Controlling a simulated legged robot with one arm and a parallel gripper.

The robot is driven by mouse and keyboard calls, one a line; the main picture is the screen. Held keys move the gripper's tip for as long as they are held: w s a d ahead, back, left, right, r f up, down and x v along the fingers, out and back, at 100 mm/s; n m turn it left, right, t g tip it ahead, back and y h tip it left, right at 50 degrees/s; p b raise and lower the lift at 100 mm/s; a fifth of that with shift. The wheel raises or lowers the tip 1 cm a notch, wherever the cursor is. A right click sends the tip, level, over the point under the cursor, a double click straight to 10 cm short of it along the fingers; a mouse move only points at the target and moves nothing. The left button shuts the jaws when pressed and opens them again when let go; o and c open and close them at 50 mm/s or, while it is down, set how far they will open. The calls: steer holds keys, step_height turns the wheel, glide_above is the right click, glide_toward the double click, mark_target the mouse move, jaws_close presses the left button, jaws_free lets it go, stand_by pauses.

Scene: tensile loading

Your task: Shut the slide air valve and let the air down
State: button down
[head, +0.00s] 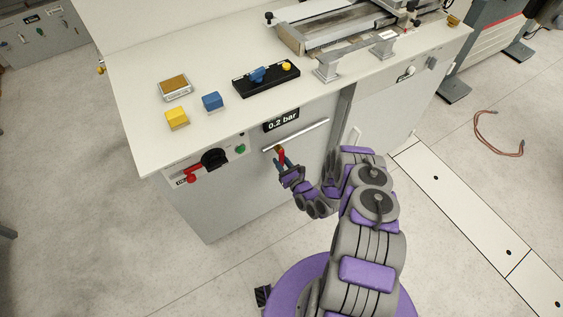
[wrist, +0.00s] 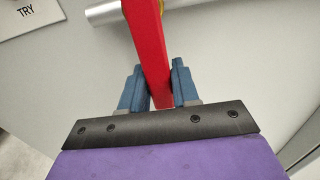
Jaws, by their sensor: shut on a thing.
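The slide air valve sits at the left end of a silver pipe (head: 300,134) on the cabinet front, with a small brass part (head: 279,149) and a red lever (wrist: 148,45). The lever hangs down from the pipe in the head view (head: 282,157). My gripper (head: 284,165) has its blue fingers shut on the red lever, one on each side, as the wrist view also shows (wrist: 160,88). A black display (head: 281,120) above the pipe reads 0.2 bar.
The cabinet top (head: 215,60) holds yellow and blue blocks, a black control strip (head: 265,78) and a metal slide frame (head: 340,35). A hose (head: 500,140) lies on the floor.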

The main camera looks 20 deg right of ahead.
steer(key=shift+f, duration=0.15)
steer(key=c, duration=0.9)
jaws_free()
steer(key=v, duration=1.7)
steer(key=shift+s+d+p, duration=0.1)
steer(key=shift+s+p, duration=0.1)
steer(key=shift+p, duration=0.1)
